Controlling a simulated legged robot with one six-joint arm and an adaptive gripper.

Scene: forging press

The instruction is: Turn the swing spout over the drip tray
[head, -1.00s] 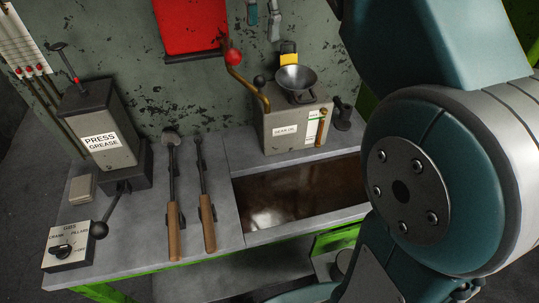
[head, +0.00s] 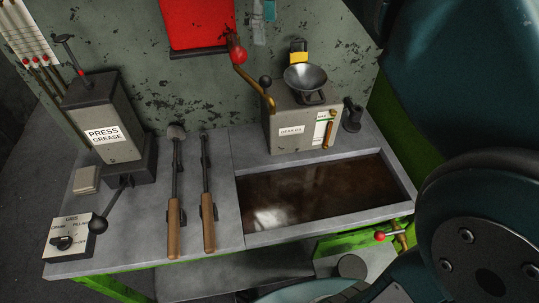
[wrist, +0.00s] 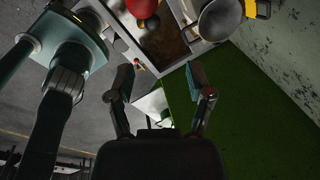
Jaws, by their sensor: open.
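The swing spout looks to be the bent brass pipe (head: 254,84) with a red ball (head: 240,56) at its end. It rises from the left of the grey gear oil box (head: 288,131) and points up and left, away from the tray. A large red ball (wrist: 142,8) shows at the top of the wrist view. The drip tray looks to be the sunken basin (head: 252,240) of brown liquid in front of the box; it also shows in the wrist view (wrist: 190,46). My gripper (wrist: 160,78) is open and empty, its fingers apart below the bench edge in that view.
A metal funnel (head: 305,77) tops the box. A small red-knobbed brass valve (head: 380,236) sits at the bench front. Two wooden-handled tools (head: 174,216), a press grease pump (head: 102,120) and a switch box (head: 68,238) stand left. My arm fills the right side of the head view.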

